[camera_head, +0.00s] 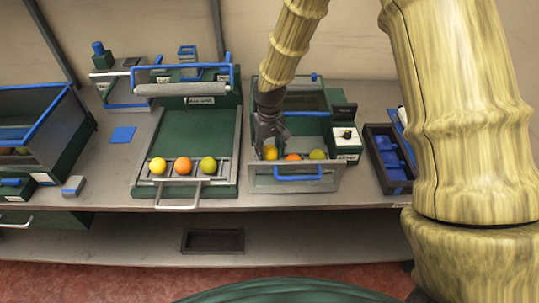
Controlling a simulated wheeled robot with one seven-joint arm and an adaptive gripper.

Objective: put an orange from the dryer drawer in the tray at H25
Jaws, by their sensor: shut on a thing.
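The dryer drawer (297,184) is pulled out and has a blue handle. In it an orange-coloured fruit (292,157) and a green fruit (317,155) lie in a row. My gripper (269,148) reaches down into the left side of the drawer and is shut on a yellow fruit (271,154), partly hidden by the fingers. I cannot tell whether this fruit still touches the drawer floor. I cannot read an H25 label on any tray.
Left of the dryer, a green unit (197,125) has a front rack holding yellow, orange and green fruits. A dark tray (396,183) with blue things stands at right. A dark empty tray (212,251) sits on the lower shelf. A blue-edged bin (50,113) stands far left.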

